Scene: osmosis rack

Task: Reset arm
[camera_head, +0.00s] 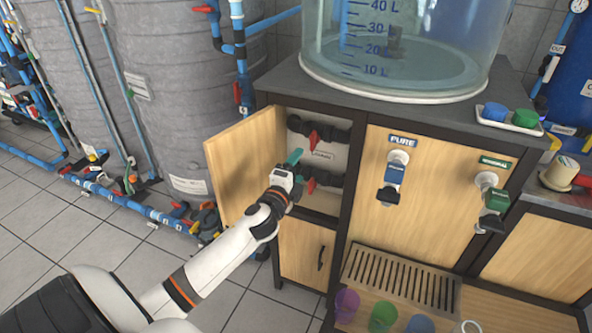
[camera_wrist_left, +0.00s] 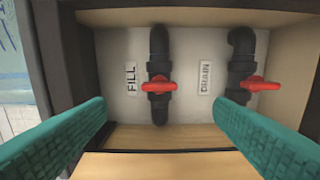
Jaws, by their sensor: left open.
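My left gripper (camera_head: 293,165) is in front of the open cabinet compartment, and its jaws are open and empty. In the left wrist view its two green fingers (camera_wrist_left: 160,120) stand wide apart at the left and right. Between and beyond them are two black pipes with red valve handles: the FILL valve (camera_wrist_left: 159,86) and the DRAIN valve (camera_wrist_left: 258,84). Both handles lie crosswise to their pipes in that view. The fingers do not appear to touch either handle. The compartment's wooden door (camera_head: 240,165) stands open to the left. My right gripper is not in view.
A clear graduated tank (camera_head: 400,75) stands on the cabinet top (camera_head: 330,95). PURE (camera_head: 392,180) and green (camera_head: 494,202) taps are on the front panel. Several coloured cups, including a purple one (camera_head: 346,305), stand below. Large grey tanks (camera_head: 180,80) and blue pipes are at the left.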

